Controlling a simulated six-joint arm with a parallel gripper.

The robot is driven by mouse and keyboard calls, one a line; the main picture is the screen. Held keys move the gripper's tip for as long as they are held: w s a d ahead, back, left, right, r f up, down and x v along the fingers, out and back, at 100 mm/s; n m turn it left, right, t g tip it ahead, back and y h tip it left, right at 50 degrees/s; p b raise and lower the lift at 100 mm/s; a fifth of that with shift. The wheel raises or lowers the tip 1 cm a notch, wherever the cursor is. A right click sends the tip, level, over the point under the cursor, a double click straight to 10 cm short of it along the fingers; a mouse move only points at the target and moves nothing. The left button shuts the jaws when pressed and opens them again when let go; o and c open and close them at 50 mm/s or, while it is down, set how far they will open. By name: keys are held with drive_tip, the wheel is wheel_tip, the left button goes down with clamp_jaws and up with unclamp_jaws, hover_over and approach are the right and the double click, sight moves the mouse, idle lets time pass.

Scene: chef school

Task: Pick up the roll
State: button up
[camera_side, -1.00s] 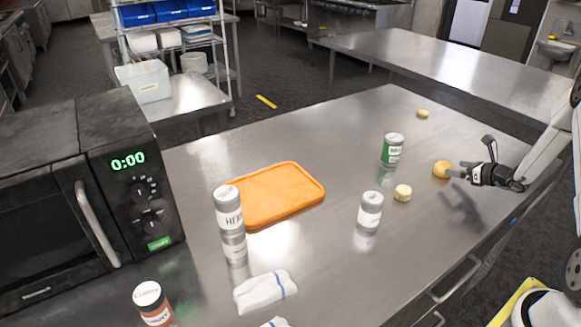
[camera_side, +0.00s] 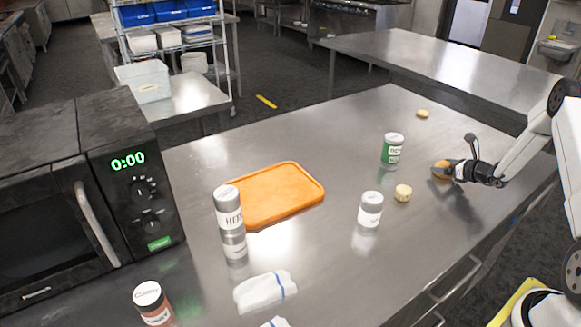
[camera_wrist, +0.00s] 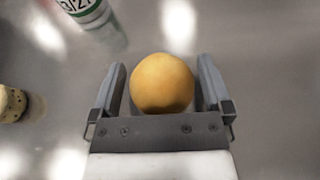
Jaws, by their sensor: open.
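The roll (camera_side: 440,169) is round and golden-orange and sits on the steel table at the right. It also fills the middle of the wrist view (camera_wrist: 162,83). My gripper (camera_side: 449,170) is at the roll. In the wrist view my gripper (camera_wrist: 162,85) is open, with one finger on each side of the roll. A narrow gap shows on both sides. The gripper partly hides the roll's right side in the side view.
A green-labelled can (camera_side: 392,149) and a small pale yellow item (camera_side: 403,193) stand left of the roll. An orange tray (camera_side: 318,186), a tall shaker (camera_side: 229,208) and a microwave (camera_side: 140,150) are further left.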

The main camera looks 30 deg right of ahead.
drive_tip(key=c, duration=1)
drive_tip(key=shift+r, duration=0.15)
drive_tip(key=shift+r, duration=0.8)
drive_tip(key=s+a+r, duration=0.8)
drive_tip(key=s+r, duration=0.3)
drive_tip(key=shift+s, duration=0.2)
drive_tip(key=shift+a+r, duration=0.1)
idle(0.3)
